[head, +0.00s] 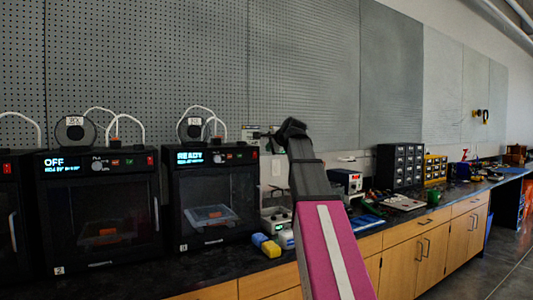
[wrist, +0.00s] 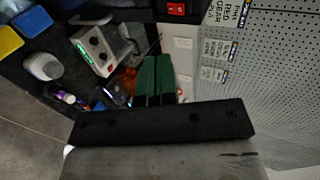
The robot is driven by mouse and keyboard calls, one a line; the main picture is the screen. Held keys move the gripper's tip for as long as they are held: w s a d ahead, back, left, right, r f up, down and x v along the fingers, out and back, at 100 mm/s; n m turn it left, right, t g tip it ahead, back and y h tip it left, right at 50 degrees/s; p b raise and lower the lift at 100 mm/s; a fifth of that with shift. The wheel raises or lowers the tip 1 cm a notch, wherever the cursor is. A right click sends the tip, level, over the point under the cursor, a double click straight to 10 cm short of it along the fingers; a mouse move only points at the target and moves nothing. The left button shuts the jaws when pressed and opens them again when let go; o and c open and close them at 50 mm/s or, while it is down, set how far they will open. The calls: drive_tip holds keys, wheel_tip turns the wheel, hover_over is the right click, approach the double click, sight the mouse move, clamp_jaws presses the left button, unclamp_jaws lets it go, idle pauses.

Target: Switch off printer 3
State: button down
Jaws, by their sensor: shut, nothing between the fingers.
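Printer 3 (head: 214,242) is the black enclosed printer in the middle of the head view. Its display (head: 197,157) is lit and reads READY. A red switch (head: 255,154) sits at the top right of its front; a red rocker switch (wrist: 176,9) also shows at the top edge of the wrist view. My gripper (head: 258,134) is just right of the printer's top, above the switch's height. In the wrist view its dark green fingers (wrist: 157,57) are together and empty, apart from the switch.
Printer 2 (head: 102,264), at left, reads OFF. A grey device with knobs (wrist: 97,47), a yellow block (head: 259,239) and a blue block (head: 271,249) stand on the counter right of printer 3. The pegboard wall (head: 300,60) is behind. Floor (head: 505,265) is clear at lower right.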

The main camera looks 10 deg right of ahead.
drive_tip(key=shift+d+r, duration=0.35)
drive_tip(key=shift+r, duration=0.15)
approach(255, 153)
wheel_tip(255, 153, down, 4)
drive_tip(key=w, duration=0.3)
drive_tip(key=shift+w+a+r, duration=0.15)
drive_tip(key=shift+w+a, duration=0.25)
drive_tip(key=shift+w, duration=0.1)
drive_tip(key=shift+w+a+r, duration=0.2)
drive_tip(key=shift+w+a, duration=0.2)
drive_tip(key=shift+w, duration=0.1)
drive_tip(key=shift+w+a, duration=0.2)
drive_tip(key=shift+w, duration=0.35)
